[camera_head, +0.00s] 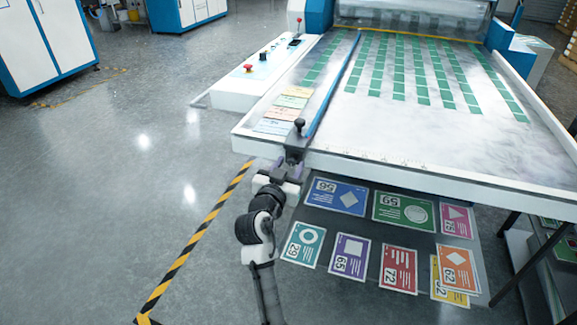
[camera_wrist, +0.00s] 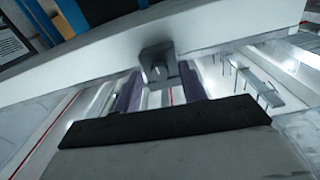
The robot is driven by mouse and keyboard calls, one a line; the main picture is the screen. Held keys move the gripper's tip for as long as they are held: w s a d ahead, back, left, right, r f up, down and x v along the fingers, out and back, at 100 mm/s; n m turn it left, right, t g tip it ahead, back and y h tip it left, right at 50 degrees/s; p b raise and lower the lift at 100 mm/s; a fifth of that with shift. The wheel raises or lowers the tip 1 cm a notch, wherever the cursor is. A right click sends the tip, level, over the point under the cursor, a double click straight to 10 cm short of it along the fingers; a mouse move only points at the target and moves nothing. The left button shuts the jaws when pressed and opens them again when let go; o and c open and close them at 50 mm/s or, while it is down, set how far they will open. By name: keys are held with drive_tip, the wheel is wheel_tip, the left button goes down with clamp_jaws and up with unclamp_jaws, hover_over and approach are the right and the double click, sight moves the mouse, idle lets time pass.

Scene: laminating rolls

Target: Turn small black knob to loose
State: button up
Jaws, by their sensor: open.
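A black knob (camera_head: 299,126) stands upright at the near end of the long blue guide rail (camera_head: 333,88), on the table's front left. Below it, a dark block (camera_head: 293,154) sits on the table's front edge. My gripper (camera_head: 290,168) is just in front of that block, at the height of the edge. In the wrist view my gripper (camera_wrist: 160,84) is open, its two purple fingers apart. A dark grey block with a small knob-like end (camera_wrist: 158,66) lies between and just beyond the fingertips. I cannot tell whether the fingers touch it.
The white table (camera_head: 400,160) carries rows of green cards. A control panel (camera_head: 262,70) with a red button is at its left. Paper strips (camera_head: 285,108) lie beside the rail. Several coloured cards (camera_head: 335,195) lie under the table's front edge.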

clamp_jaws()
